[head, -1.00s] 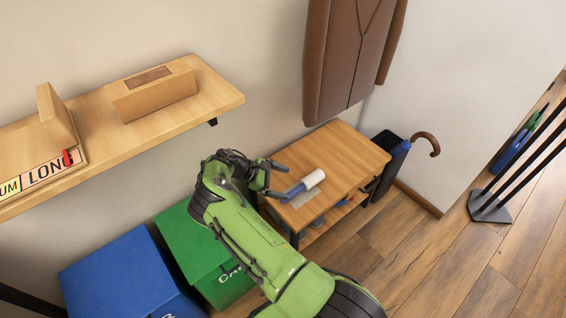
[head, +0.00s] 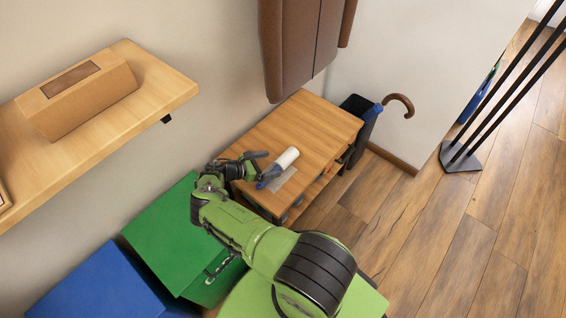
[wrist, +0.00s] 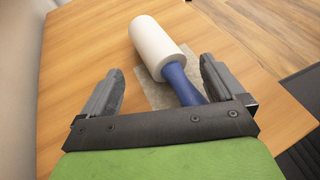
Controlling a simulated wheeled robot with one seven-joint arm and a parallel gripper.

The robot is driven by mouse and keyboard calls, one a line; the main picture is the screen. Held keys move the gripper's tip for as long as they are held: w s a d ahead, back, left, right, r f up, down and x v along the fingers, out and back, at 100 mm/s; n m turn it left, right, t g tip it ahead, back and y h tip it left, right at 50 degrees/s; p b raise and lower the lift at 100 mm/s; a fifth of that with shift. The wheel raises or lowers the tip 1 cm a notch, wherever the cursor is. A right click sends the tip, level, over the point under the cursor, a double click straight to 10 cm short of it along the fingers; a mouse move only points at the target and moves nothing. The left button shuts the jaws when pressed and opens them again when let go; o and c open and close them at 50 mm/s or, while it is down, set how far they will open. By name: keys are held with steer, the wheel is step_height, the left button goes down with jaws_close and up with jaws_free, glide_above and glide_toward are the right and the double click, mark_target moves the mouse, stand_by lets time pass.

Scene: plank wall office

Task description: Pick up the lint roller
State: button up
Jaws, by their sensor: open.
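The lint roller, with a white roll (head: 288,157) and a blue handle, lies on the small wooden table (head: 310,127). In the wrist view the white roll (wrist: 155,45) points away from me, and the blue handle (wrist: 182,84) runs back between my fingers. My gripper (wrist: 160,88) is open, with one finger on each side of the handle, the right finger closer to it. In the head view my gripper (head: 262,168) is at the table's left side, by the handle. The handle's near end is hidden behind the gripper's bar.
A greyish flat sheet (head: 284,180) lies under the roller. A wall shelf with a cardboard box (head: 78,95) is at left. Green (head: 165,235) and blue (head: 88,288) boxes stand left of the table.

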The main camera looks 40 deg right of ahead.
mark_target(276, 163)
steer(key=x, duration=0.4)
steer(key=shift+s+d+b, duration=0.1)
steer(key=shift+d+b, duration=0.25)
steer(key=shift+c, duration=0.3)
steer(key=c, duration=1.1)
